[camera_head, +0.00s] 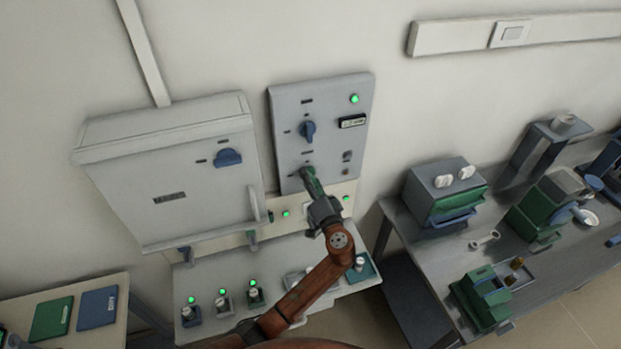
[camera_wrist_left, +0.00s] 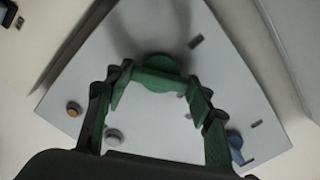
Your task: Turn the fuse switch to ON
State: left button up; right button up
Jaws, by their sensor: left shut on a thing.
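The grey switch panel (camera_head: 325,95) hangs on the wall and carries a blue rotary switch (camera_head: 308,131) in its upper half. My left gripper (camera_head: 309,178) is at the lower part of this panel. In the left wrist view, a green rotary switch (camera_wrist_left: 158,72) with a bar-shaped handle lies between my fingertips, and the left gripper (camera_wrist_left: 158,86) is shut on it. In the head view the gripper mostly hides that switch. The blue switch also shows in the left wrist view (camera_wrist_left: 235,148), apart from the fingers. Labels are too small to read. My right gripper is not in view.
A grey cabinet (camera_head: 180,185) with a blue handle (camera_head: 228,158) stands left of the panel. Below is a bench with small devices and green lamps (camera_head: 253,283). A side table (camera_head: 400,225) at right holds a small furnace (camera_head: 437,190) and other equipment.

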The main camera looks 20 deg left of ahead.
pick_arm(q)
jog(key=shift+m+p, duration=1.65)
jog(key=shift+m, duration=1.55)
jog(key=o, duration=1.2)
jog(key=shift+c, duration=0.2)
jog(key=v, duration=1.2)
